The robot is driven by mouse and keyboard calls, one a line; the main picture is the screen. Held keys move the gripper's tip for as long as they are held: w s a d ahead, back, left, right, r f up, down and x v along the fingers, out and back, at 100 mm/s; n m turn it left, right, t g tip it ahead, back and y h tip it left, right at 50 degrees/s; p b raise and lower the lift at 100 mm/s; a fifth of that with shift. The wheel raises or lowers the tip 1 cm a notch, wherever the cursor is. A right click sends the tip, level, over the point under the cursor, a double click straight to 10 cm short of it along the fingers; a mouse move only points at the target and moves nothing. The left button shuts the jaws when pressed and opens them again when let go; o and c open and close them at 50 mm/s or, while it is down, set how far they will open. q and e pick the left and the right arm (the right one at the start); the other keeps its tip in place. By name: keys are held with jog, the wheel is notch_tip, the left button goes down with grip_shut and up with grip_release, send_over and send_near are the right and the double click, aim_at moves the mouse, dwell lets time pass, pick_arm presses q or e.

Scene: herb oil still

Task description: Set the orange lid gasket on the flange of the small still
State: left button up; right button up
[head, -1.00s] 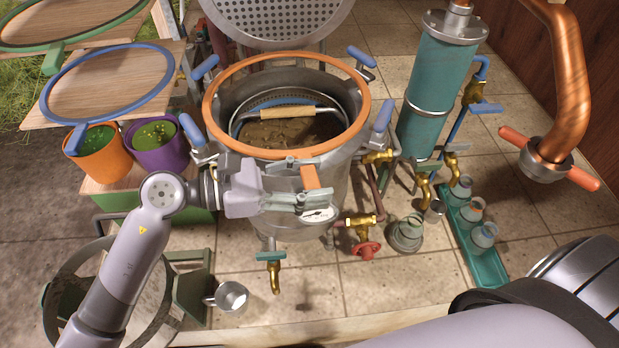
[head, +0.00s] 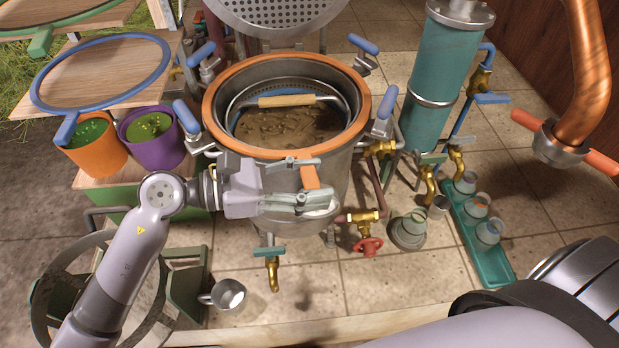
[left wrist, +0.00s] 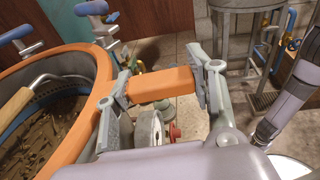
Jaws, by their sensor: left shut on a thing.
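The orange lid gasket (head: 213,117) is a flat ring with a tab at its front. It lies level around the rim of the small still (head: 338,172), a steel pot with blue-handled clamps. It looks on the flange or very close above it; I cannot tell whether it touches all round. My left gripper (head: 309,187) is at the pot's front, shut on the gasket's tab. In the left wrist view the tab (left wrist: 162,84) sits between both fingers, and the ring (left wrist: 72,148) curves along the pot's rim. My right gripper is not in view.
A basket with a wooden handle (head: 287,100) sits inside the pot. Blue clamps (head: 386,101) stand outward around it. A teal condenser (head: 432,85) and copper pipe (head: 590,80) are at the right. A blue ring (head: 100,102) and two buckets (head: 152,140) are at the left.

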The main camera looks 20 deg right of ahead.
pick_arm(q)
jog(key=shift+f+b, duration=0.35)
jog(key=shift+b, duration=0.05)
jog(key=o, duration=1.7)
jog(key=shift+c, duration=0.2)
jog(key=v, duration=1.2)
jog(key=shift+s, duration=0.15)
